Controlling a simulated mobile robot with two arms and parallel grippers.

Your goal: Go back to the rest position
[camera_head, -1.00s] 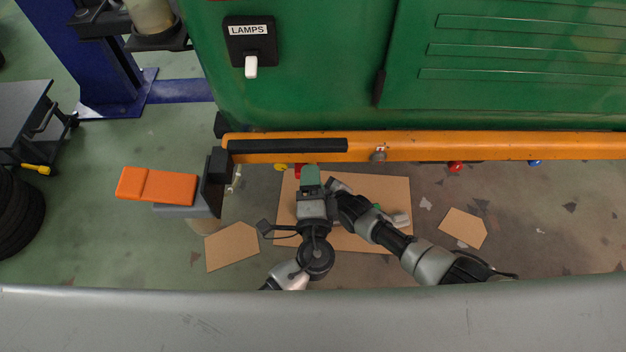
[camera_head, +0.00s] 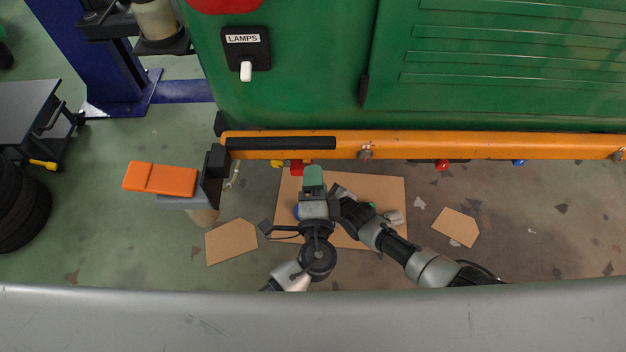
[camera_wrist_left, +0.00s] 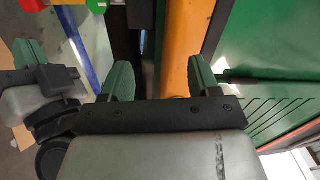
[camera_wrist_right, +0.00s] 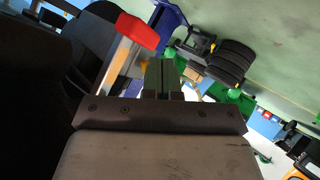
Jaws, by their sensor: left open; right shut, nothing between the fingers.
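In the head view my left gripper (camera_head: 312,172) shows its green finger just below the orange beam (camera_head: 480,146) of the green vehicle (camera_head: 310,90). In the left wrist view its two green fingers (camera_wrist_left: 160,78) are spread, with the orange beam showing behind the gap. My right arm (camera_head: 400,247) comes in from the right and ends close beside the left gripper. Its gripper's tips are hard to make out in the head view. In the right wrist view my right gripper (camera_wrist_right: 160,70) has its green fingers together, holding nothing.
A lift arm with an orange pad (camera_head: 160,179) stands left of the grippers. A blue post (camera_head: 95,50), a cart (camera_head: 30,105) and stacked tyres (camera_head: 18,208) are farther left. Cardboard sheets (camera_head: 232,243) lie on the floor. A grey edge (camera_head: 310,320) crosses the front.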

